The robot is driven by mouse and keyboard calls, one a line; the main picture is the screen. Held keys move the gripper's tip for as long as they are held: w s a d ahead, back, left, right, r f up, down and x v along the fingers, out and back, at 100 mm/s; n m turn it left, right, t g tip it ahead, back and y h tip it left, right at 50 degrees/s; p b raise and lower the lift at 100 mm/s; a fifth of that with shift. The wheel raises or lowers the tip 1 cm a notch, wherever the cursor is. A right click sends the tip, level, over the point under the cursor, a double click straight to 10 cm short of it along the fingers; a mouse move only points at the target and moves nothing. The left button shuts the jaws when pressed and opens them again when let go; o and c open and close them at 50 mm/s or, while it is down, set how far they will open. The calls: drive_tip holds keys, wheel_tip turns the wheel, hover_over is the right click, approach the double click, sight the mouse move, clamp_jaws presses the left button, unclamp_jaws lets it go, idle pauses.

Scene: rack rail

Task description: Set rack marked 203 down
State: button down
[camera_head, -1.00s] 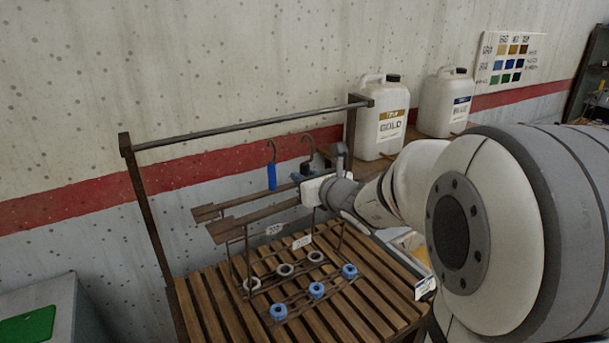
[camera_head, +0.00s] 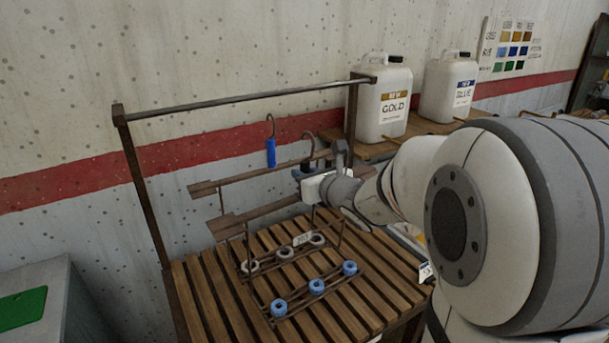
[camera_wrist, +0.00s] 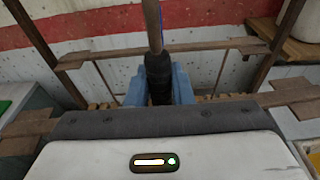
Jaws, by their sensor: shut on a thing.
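My gripper (camera_wrist: 158,88) is shut on the black grip below a brown hook (camera_wrist: 152,25). This grip belongs to the front rack (camera_head: 262,212), a brown beam with flat ends and thin rods reaching down. A white tag (camera_head: 302,239) hangs on it, and its marking is small but looks like 203. Blue rings (camera_head: 316,287) sit along its lower bar, over the slatted bench (camera_head: 210,300). Whether its base touches the slats I cannot tell.
A second rack (camera_head: 205,188) with a blue grip (camera_head: 271,152) and pale rings (camera_head: 285,253) is close behind. A rail on posts (camera_head: 240,101) spans the bench's back. Jugs marked GOLD (camera_head: 383,105) and BLUE (camera_head: 447,92) stand right. Bare slats lie left and in front.

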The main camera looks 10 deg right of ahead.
drive_tip(key=shift+f+b, duration=0.25)
drive_tip(key=shift+b, duration=0.15)
idle(0.3)
drive_tip(key=c, duration=1.3)
unclamp_jaws()
drive_tip(key=shift+o, duration=1)
drive_tip(key=shift+f, duration=0.15)
drive_tip(key=o, duration=1.1)
drive_tip(key=f+p+v, duration=0.1)
drive_tip(key=f+v, duration=0.1)
drive_tip(key=v, duration=0.9)
drive_tip(key=shift+s+d, duration=0.15)
drive_tip(key=shift+s, duration=0.3)
drive_tip(key=shift+r, duration=0.15)
